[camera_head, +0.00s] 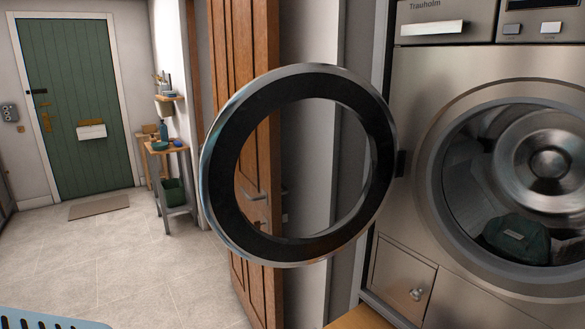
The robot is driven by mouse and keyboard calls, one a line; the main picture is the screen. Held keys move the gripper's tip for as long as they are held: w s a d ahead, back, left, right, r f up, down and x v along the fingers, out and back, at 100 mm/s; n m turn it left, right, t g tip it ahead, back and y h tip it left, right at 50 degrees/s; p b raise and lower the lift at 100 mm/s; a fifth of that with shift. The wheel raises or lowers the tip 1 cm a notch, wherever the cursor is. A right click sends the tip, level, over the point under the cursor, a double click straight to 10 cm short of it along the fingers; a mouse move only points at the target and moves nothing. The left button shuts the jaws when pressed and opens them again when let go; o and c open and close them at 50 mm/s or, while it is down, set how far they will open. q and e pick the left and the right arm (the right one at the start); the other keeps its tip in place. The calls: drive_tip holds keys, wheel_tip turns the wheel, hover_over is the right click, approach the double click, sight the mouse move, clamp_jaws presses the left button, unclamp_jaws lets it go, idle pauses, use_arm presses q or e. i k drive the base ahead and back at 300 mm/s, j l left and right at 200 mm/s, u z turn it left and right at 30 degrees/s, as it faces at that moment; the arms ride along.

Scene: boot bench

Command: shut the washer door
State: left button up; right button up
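The washer (410,145) stands at the right with a brushed metal front. Its round door (222,195), a dark ring with a metal rim and a see-through middle, stands wide open, swung out to the left of the opening on a hinge (400,163). The drum (545,165) is in plain view, with a dark green cloth item (518,238) lying at its bottom. Neither of my grippers shows in the head view, so I cannot see how far they are from the door.
A brown wooden door (245,270) stands behind the ring. A green door (75,120) with a mat (98,207) is at the back. Part of a blue basket (50,318) shows bottom left. The tiled floor between is clear.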

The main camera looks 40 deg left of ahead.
sight(225, 139)
drive_tip(key=i+j, duration=0.1)
drive_tip(key=j, duration=0.75)
drive_tip(key=i+j, duration=0.1)
drive_tip(key=j, duration=1.55)
drive_tip(key=i+j, duration=0.15)
drive_tip(key=j, duration=0.7)
drive_tip(key=i+j, duration=0.1)
drive_tip(key=j, duration=0.75)
drive_tip(key=z, duration=1.55)
drive_tip(key=j+u, duration=0.1)
drive_tip(key=j, duration=0.3)
drive_tip(key=k, duration=0.05)
